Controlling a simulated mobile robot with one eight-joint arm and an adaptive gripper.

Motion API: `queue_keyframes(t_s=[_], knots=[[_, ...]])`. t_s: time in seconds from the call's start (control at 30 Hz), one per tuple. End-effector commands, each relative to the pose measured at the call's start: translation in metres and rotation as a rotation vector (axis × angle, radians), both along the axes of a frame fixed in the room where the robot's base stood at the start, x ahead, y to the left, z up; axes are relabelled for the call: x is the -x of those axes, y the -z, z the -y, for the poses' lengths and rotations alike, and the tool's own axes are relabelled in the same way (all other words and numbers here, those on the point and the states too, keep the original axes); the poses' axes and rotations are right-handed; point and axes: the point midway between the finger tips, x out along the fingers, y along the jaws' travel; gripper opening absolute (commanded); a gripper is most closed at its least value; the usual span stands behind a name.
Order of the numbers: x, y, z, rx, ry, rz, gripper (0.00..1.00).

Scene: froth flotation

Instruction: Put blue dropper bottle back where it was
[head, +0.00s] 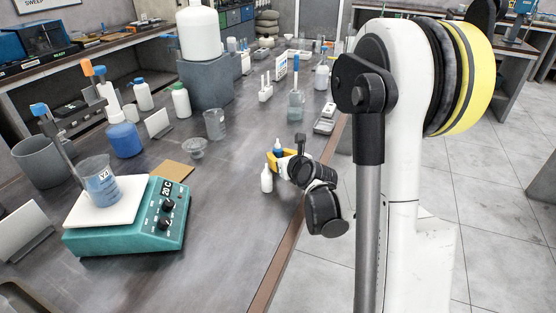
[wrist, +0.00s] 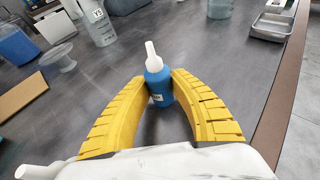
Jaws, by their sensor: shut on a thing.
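The blue dropper bottle (wrist: 157,84) has a white dropper tip and a small label. In the wrist view it stands upright between the yellow fingers of my gripper (wrist: 158,92), which are closed on its sides. In the head view the bottle (head: 278,151) shows only in part, with the gripper (head: 285,156) around it low over the bench. I cannot tell whether its base touches the bench.
A white dropper bottle (head: 267,179) stands on the bench close to my gripper. A teal hotplate (head: 126,238) with a beaker (head: 100,181) is at the near left.

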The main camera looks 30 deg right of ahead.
Motion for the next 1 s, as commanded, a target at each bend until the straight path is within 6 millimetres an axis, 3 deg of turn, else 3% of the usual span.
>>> queue_keyframes(t_s=[0.23,0.27,0.3,0.33,0.7,1.0], knots=[[0.0,0.002,0.0,0.0,0.0,-0.001,0.0],[0.0,0.002,0.0,0.0,0.0,-0.001,0.28],[0.0,0.001,0.0,0.0,0.0,-0.001,0.41],[0.0,0.001,0.0,0.0,0.0,-0.001,0.45],[0.001,-0.004,0.0,0.0,0.0,-0.001,0.45],[0.057,-0.029,-0.007,-0.001,0.001,-0.001,0.45]])
